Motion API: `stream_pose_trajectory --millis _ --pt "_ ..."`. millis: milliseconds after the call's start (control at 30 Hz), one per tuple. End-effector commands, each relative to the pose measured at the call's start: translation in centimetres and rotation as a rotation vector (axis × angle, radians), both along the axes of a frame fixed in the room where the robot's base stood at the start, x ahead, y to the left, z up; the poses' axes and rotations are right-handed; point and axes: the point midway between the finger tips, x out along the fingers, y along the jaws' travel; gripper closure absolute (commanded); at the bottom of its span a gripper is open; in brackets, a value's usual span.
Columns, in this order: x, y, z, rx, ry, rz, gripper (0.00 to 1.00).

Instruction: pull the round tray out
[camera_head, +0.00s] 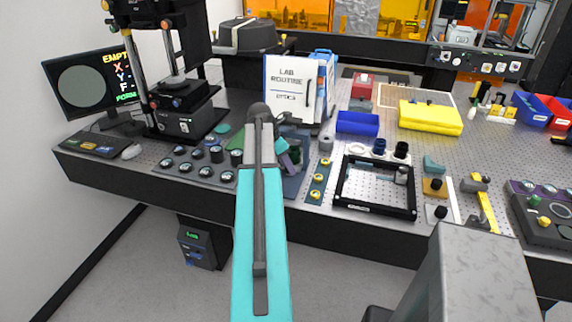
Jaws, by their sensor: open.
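I cannot pick out the round tray for certain. The tall black instrument (185,112) stands at the left end of the bench, with a grey column and a dark base. A dark round-topped unit (247,36) stands behind it near the back wall. My teal arm reaches up the middle of the view and hides part of the bench. My gripper (291,156) is small and partly hidden beyond the arm's end, over the bench right of the instrument. It is open, with nothing seen held in it, and is apart from the instrument.
A monitor (84,84) with a grey disc stands at far left, with a keypad (93,144) below. A knob panel (197,166), a white binder (290,88), a blue bin (357,123) and a black frame (374,208) crowd the bench. The floor in front is mostly clear.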

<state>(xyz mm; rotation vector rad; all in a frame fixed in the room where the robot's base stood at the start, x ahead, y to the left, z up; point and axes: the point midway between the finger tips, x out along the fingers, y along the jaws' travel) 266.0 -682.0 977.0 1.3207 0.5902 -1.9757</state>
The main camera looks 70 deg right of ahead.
Motion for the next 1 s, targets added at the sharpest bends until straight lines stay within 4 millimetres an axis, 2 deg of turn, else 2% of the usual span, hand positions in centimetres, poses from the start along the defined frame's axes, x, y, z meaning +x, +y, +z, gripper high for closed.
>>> stream_pose_trajectory --millis 67,300,333,667,1000 --pt "0.0 0.0 0.0 0.000 0.000 0.000 0.58" --pt "0.0 0.0 0.0 0.000 0.000 0.000 0.97" --pt "0.0 0.0 0.0 0.000 0.000 0.000 1.00" --pt "0.0 0.7 0.1 0.001 0.001 0.001 1.00" --pt "-0.2 3.9 0.1 0.001 0.001 0.001 1.00"
